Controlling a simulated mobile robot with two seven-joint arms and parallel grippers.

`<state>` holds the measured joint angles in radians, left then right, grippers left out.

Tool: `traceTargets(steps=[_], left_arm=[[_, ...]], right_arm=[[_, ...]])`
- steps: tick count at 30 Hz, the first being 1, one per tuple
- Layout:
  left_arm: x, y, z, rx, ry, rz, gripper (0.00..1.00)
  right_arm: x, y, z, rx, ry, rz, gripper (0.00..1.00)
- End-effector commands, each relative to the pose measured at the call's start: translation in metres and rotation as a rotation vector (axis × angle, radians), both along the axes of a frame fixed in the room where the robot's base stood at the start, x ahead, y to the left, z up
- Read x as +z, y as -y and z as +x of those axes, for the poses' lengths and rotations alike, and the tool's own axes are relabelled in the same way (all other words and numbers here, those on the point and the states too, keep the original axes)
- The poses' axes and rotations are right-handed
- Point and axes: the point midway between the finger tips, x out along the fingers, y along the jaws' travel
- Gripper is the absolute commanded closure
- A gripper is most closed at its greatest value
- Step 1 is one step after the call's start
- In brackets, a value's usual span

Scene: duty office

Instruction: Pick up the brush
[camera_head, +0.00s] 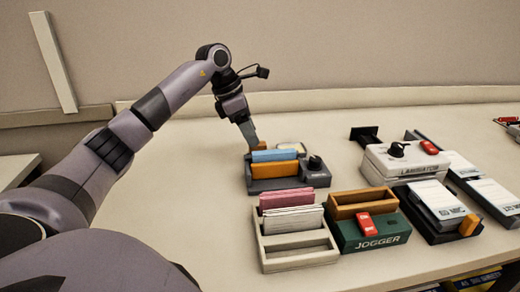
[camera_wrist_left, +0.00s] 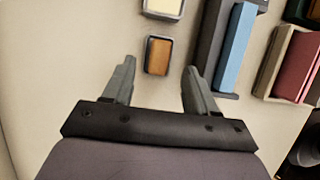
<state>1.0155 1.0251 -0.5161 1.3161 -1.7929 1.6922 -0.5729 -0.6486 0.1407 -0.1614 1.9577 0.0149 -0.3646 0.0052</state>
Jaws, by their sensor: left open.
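A small rounded block with an orange-brown face and a dark rim, which looks like the brush (camera_wrist_left: 158,56), lies on the desk in the left wrist view. It sits just ahead of the space between the two fingers, apart from both. My left gripper (camera_wrist_left: 158,78) is open and empty, pointing down at the desk. In the head view the left gripper (camera_head: 249,132) is behind the dark tray with the blue and orange cards, and the brush is mostly hidden there. My right gripper is not in view.
The dark card tray (camera_head: 290,183) stands right beside the brush, with a cream-topped pad (camera_wrist_left: 163,7) nearby. A beige card rack (camera_head: 298,255), green jogger (camera_head: 372,238) and white laminator (camera_head: 404,164) stand further right. The desk left of the trays is clear.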

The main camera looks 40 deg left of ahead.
Motion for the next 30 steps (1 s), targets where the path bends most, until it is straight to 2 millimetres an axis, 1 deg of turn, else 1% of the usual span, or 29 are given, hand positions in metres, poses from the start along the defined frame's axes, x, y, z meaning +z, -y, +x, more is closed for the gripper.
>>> traceTargets(steps=[9,11,16,17,18,20,21,22,30], left_arm=[[-0.039,0.012,0.016,0.0,-0.002,-0.002,0.43],[-0.042,0.013,0.017,0.0,-0.001,-0.002,0.43],[-0.042,0.013,0.017,0.0,0.0,-0.001,0.43],[-0.042,0.013,0.017,0.0,-0.001,-0.001,0.46],[-0.042,0.013,0.017,0.0,-0.001,-0.001,0.59],[-0.042,0.013,0.017,0.0,-0.001,-0.001,0.78],[-0.042,0.013,0.017,0.0,-0.001,-0.001,0.91],[-0.042,0.013,0.017,0.0,-0.001,-0.001,0.97],[-0.041,0.013,0.017,0.0,0.001,-0.001,0.98]], right_arm=[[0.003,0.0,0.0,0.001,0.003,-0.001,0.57],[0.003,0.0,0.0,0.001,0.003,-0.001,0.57],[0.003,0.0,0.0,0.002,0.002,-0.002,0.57],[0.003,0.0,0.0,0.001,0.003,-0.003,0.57],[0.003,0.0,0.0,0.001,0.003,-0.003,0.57],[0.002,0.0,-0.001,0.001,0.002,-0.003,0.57],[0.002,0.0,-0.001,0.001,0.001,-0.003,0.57],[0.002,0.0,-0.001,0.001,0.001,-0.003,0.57],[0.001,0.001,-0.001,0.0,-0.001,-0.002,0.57]])
